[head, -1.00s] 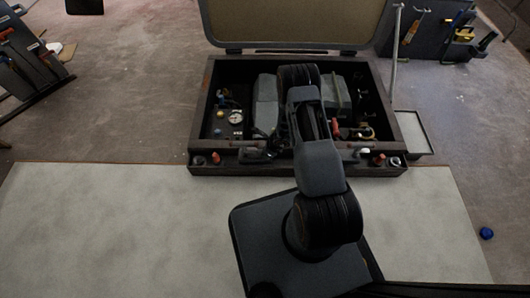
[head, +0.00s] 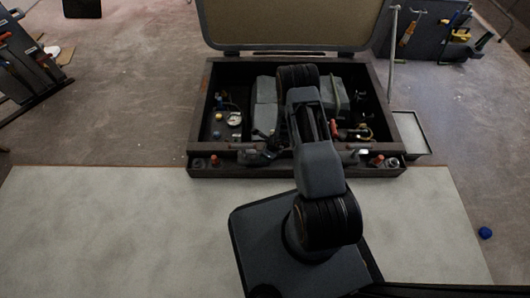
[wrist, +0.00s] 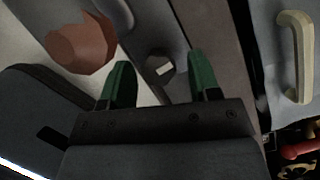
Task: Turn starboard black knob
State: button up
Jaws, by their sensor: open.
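A black knob (wrist: 158,67) with a pale mark on its face shows in the wrist view, on a grey strip. My gripper (wrist: 162,80) has two green fingers, spread apart. The knob lies between and just beyond their tips in the picture; I see no grip on it, and cannot judge the depth gap. In the head view my arm covers the middle of the open dark box (head: 290,171), and I cannot make out the gripper or the black knob clearly there.
An orange-brown knob (wrist: 80,45) stands left of the fingers in the wrist view, and a pale handle (wrist: 296,55) is at right. The box's raised lid (head: 290,22) stands behind. A small tray (head: 408,147) adjoins its right side. A blue ball (head: 485,233) lies at right.

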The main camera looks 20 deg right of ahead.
jog(key=p+v, duration=0.5)
jog(key=v, duration=0.8)
jog(key=w+a+r+n+y+p, duration=0.15)
jog(key=r+n+p, duration=0.3)
jog(key=r, duration=0.75)
jog(key=a+r+n+p, duration=0.3)
jog(key=r+p, duration=0.2)
jog(key=r, duration=0.7)
jog(key=a+r+n+p, duration=0.2)
jog(key=r+n+p, duration=0.25)
jog(key=r, duration=0.75)
jog(key=s+r+n+h+p, duration=0.1)
jog(key=s+r+n+p, duration=0.3)
jog(key=r, duration=0.7)
jog(key=s+d+r+n+h+p, duration=0.1)
jog(key=s+r+n+h+p, duration=0.1)
jog(key=s+r+n+p, duration=0.3)
jog(key=s+r+n+h+p, duration=0.1)
jog(key=s+r+n+p, duration=0.3)
jog(key=r+p, duration=0.5)
notch_tip(320, 180, up, 10)
jog(key=shift+s+d+f+n+t+h, duration=0.15)
jog(key=shift+s+n+t+h, duration=0.2)
jog(key=shift+s, duration=0.85)
